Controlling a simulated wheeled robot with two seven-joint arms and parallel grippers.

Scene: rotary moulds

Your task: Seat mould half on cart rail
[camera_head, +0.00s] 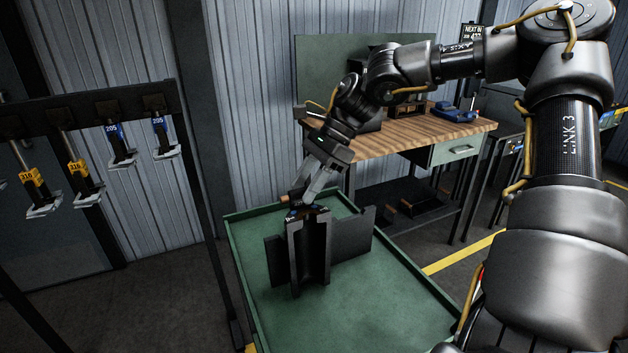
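The dark grey mould half (309,255) stands upright over the green cart (390,310), with a deep vertical channel facing me and a small blue tag on top. A dark upright plate, which looks like the cart rail (352,236), runs behind it and shows on both sides. I cannot tell whether the mould half's lower end touches the rail or the cart bed. My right gripper (305,203) reaches down from above, its pale fingers close together at the top of the mould half, apparently shut on it. The fingertips are partly hidden by the tag. My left gripper is not in view.
A rack (85,112) with several hanging tagged holders stands at the left, close to the cart. A wooden-topped workbench (400,138) stands behind the cart. The front part of the cart bed is bare. My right arm fills the right side.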

